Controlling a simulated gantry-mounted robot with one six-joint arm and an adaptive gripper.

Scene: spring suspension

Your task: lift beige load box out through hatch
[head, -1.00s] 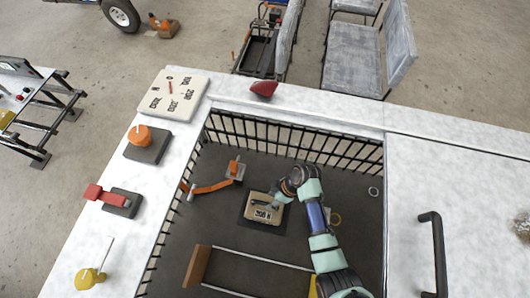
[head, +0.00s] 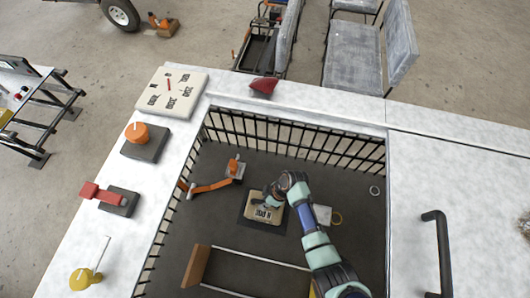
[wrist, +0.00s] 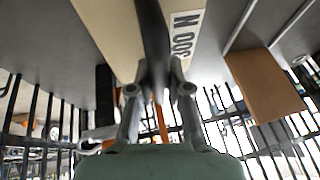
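The beige load box (head: 256,207), with a dark handle on top and a "300 N" label, is on a dark square pad (head: 245,222) on the cage floor in the head view. I cannot see a clear gap below it. My gripper (head: 270,201) is at the top of the box, and its fingertips are hard to make out there. In the wrist view my gripper (wrist: 159,72) has its fingers close on both sides of the dark handle (wrist: 151,30) and appears shut on it. The beige box (wrist: 105,22) fills the upper middle behind them.
A barred cage wall (head: 290,137) surrounds the pit under the white countertop (head: 450,180). An orange lever arm (head: 210,187) lies left of the box; a brown-ended frame (head: 197,266) is nearer. A black handle (head: 440,260) is at right. Controls (head: 145,141) line the left counter.

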